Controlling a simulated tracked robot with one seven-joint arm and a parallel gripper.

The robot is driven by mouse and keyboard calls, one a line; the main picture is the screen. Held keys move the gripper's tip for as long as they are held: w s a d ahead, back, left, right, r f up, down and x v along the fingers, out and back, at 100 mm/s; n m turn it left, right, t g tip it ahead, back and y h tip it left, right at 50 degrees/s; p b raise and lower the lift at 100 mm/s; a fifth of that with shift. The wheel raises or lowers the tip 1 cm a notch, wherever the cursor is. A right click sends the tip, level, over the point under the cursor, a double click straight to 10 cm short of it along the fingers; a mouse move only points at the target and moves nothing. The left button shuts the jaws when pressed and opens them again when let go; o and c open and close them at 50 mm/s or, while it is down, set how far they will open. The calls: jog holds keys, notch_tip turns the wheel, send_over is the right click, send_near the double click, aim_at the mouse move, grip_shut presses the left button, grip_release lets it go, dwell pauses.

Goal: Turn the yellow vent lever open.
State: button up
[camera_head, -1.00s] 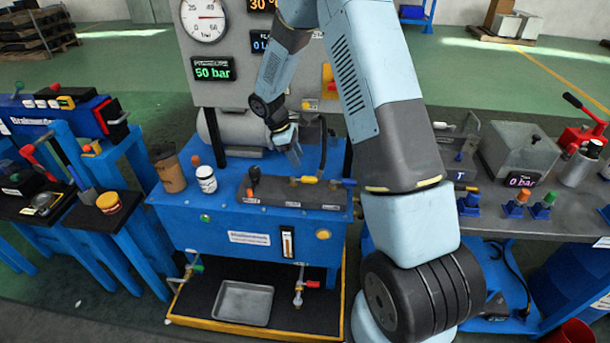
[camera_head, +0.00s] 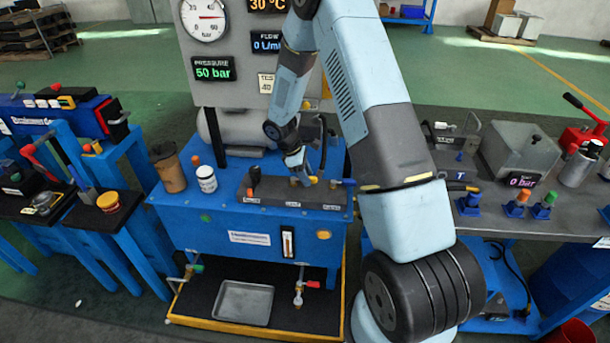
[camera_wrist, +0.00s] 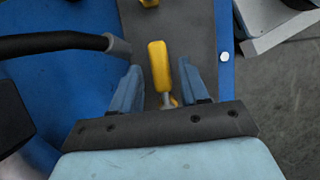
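The yellow vent lever (camera_head: 313,180) is on the dark strip (camera_head: 272,188) on top of the blue bench. In the wrist view the yellow lever (camera_wrist: 158,65) stands between the two blue-grey fingers of my gripper (camera_wrist: 160,72). A gap shows on both sides of the lever, so my gripper is open around it and not clamped. In the head view my gripper (camera_head: 301,178) points down at the left end of the lever and hides part of its mount.
A dark bar (camera_wrist: 60,41) reaches in from the left in the wrist view. A white jar (camera_head: 206,180) and a brown cup (camera_head: 171,172) stand to the left.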

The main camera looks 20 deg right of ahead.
grip_shut()
jog(key=shift+a, duration=0.1)
dwell(0.3)
jog(key=shift+w, duration=0.1)
